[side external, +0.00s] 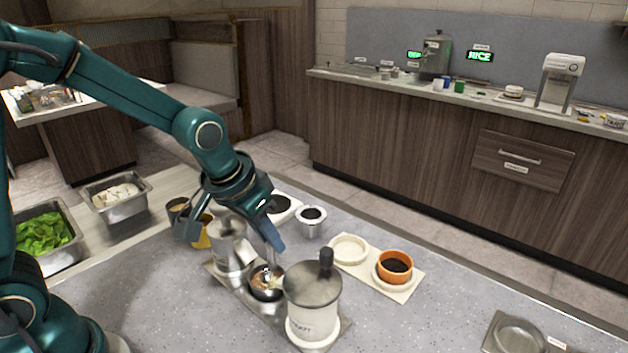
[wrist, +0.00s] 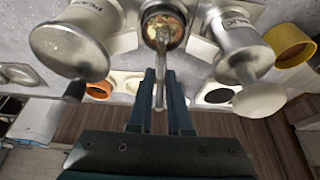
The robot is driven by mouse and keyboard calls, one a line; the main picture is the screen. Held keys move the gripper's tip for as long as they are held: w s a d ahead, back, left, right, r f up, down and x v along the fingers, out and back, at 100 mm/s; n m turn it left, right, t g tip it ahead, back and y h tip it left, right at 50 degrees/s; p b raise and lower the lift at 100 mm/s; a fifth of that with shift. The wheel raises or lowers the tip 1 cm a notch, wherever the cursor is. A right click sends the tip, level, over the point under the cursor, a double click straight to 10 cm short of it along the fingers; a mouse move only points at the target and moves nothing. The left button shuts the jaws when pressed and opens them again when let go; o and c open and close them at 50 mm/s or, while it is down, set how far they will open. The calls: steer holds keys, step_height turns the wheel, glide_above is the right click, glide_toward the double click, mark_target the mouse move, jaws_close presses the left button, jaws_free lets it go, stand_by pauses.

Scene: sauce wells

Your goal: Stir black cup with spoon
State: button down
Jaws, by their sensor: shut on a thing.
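My gripper (side external: 274,240) is shut on a metal spoon (wrist: 160,75) and points down between two lidded canisters. The spoon's lower end is inside a small round metal well (side external: 266,295) with reddish-brown and pale contents. The well and spoon end also show at the top of the wrist view. A dark grey cup (side external: 176,206), the nearest to black that I see, stands behind my forearm, partly hidden. A white cup with dark contents (side external: 311,221) and an orange cup with dark contents (side external: 395,265) stand to the right of my gripper.
A steel canister with a black knob (side external: 313,290) stands close on the right of the well, another canister (side external: 231,245) on its left. A yellow cup (side external: 202,235) is beside the dark grey one. A square metal tray (side external: 500,343) lies front right. The counter's right is mostly clear.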

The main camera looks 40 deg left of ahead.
steer(key=shift+f, duration=0.5)
steer(key=shift+s, duration=0.15)
stand_by(0.5)
